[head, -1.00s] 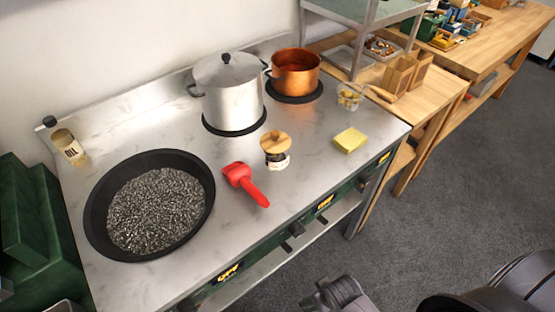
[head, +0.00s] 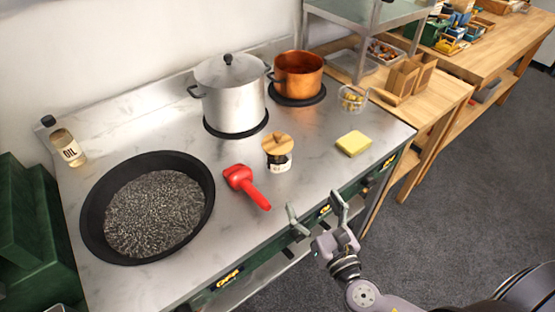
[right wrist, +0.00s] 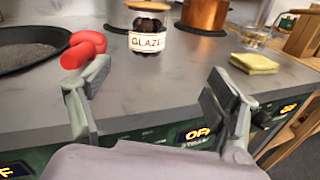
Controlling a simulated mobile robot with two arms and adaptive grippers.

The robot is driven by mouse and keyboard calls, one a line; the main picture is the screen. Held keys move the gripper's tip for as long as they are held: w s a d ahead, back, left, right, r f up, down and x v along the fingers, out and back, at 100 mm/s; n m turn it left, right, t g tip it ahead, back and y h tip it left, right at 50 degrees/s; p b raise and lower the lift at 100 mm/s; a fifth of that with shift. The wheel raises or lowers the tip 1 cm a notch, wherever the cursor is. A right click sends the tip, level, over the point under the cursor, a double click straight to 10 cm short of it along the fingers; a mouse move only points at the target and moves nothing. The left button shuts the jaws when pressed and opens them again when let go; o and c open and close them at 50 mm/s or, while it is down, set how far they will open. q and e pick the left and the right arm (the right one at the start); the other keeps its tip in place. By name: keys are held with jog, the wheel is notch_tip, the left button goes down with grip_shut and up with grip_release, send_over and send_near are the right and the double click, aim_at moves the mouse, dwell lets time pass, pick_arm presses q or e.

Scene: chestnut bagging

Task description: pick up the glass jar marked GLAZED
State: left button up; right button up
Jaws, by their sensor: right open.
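The glass jar (head: 279,160) has a wooden lid, dark contents and a white label. It stands upright on the steel stove top. In the right wrist view the jar (right wrist: 148,40) shows a label whose visible letters read "GLAZ". My right gripper (head: 317,211) is open and empty at the stove's front edge, short of the jar and apart from it. In the right wrist view its two fingers (right wrist: 155,85) are spread, with the jar beyond the gap between them. My left gripper is not in view.
A steel pot (head: 232,95) and a copper pot (head: 298,76) stand behind. A wide black pan (head: 91,213) sits at left.

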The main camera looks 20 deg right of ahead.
aim_at(283, 166)
jog(key=w+p, duration=0.1)
jog(key=w, duration=0.2)
jog(key=w+a+n+p, duration=0.1)
jog(key=w, duration=0.3)
jog(key=w+a+n+y+p, duration=0.1)
jog(key=w, duration=0.3)
jog(key=shift+w+a, duration=0.1)
jog(key=shift+w, duration=0.05)
jog(key=w, duration=0.1)
jog(key=w+p, duration=0.1)
jog(key=w, duration=0.1)
jog(key=w+a, duration=0.1)
jog(key=w, duration=0.1)
jog(key=shift+f, duration=0.1)
jog(key=shift+w+f, duration=0.1)
jog(key=shift+w, duration=0.4)
jog(key=shift+s, duration=0.1)
jog(key=shift+c, duration=0.6)
jog(key=c, duration=1.5)
